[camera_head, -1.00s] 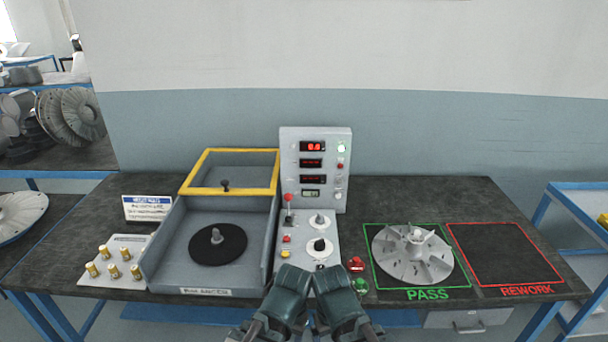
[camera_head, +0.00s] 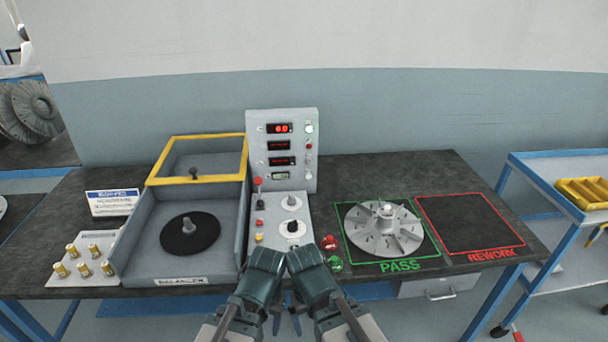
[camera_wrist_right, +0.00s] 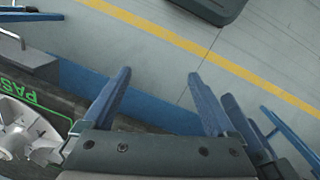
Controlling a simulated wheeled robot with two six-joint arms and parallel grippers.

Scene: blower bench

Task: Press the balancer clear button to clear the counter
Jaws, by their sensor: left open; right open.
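The balancer (camera_head: 190,281) stands at the bench's left-centre, with a black disc (camera_head: 190,234) in its open tray. A red button (camera_head: 259,222) and a yellow button (camera_head: 259,238) sit on the lower panel. Labels are too small to show which is the clear button. My left gripper (camera_head: 278,320) is open, pointing down before the bench, apart from the panel. My right gripper (camera_wrist_right: 158,76) is open and empty beside it.
A finned impeller (camera_head: 382,230) lies in the green PASS square; the red REWORK square (camera_head: 465,222) is empty. Red (camera_head: 329,242) and green (camera_head: 335,263) buttons sit near the front edge. Brass pieces (camera_head: 84,261) stand at left. A blue cart (camera_head: 560,200) stands right.

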